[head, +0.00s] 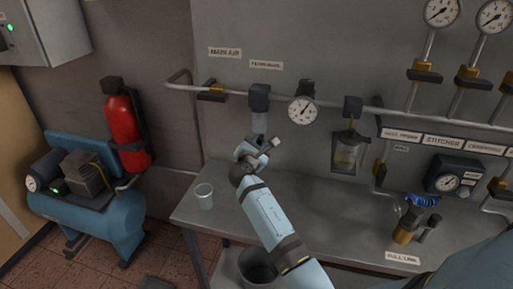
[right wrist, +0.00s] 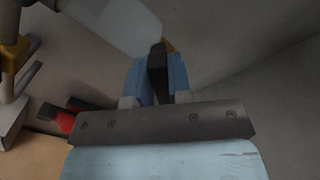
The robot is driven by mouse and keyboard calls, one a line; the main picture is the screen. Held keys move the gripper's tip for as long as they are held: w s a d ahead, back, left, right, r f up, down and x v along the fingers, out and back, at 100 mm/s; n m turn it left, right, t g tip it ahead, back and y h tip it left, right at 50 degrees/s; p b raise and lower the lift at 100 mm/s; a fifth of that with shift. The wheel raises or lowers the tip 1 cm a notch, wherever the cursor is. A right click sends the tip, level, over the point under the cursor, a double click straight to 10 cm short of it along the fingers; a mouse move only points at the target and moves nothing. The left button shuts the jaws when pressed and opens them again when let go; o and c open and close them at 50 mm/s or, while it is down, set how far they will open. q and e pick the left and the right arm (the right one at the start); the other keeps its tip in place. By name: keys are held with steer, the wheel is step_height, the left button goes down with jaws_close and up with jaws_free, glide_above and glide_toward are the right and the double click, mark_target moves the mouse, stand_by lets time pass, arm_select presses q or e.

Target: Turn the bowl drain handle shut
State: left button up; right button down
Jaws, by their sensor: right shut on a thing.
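The filter bowl (head: 259,122) is a pale translucent cup hanging under a dark block on the wall pipe, below two labels. It also shows as a pale rounded shape at the top of the right wrist view (right wrist: 118,25). The drain handle (right wrist: 157,68) is a dark bar just below the bowl, with a bit of orange behind it. My right gripper (right wrist: 157,82) is shut on the handle, one blue finger on each side. In the head view my right gripper (head: 250,150) sits right under the bowl, and my own wrist hides the handle. My left gripper is not in view.
A bucket (head: 257,267) is below the bench edge. A gauge (head: 302,110) and a second bowl (head: 347,152) hang to the right. A red extinguisher (head: 122,130) stands left.

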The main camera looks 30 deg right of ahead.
steer(key=m+b, duration=0.1)
steer(key=m, duration=0.1)
steer(key=m+b, duration=0.1)
steer(key=b, duration=0.1)
steer(key=shift+s+d+f+m, duration=0.15)
steer(key=shift+f+m, duration=0.2)
steer(key=shift+m, duration=0.05)
steer(key=m+b, duration=0.3)
steer(key=m, duration=0.1)
steer(key=m+b, duration=0.2)
steer(key=shift+s+d+f+b, duration=0.1)
steer(key=shift+f+b, duration=0.2)
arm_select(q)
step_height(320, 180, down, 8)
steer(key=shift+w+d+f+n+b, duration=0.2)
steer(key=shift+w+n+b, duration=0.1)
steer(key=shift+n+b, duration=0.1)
arm_select(e)
steer(key=shift+m, duration=0.7)
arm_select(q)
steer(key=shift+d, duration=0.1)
arm_select(e)
steer(key=shift+r, duration=0.1)
steer(key=c, duration=1)
jaws_free()
steer(key=shift+c, duration=0.2)
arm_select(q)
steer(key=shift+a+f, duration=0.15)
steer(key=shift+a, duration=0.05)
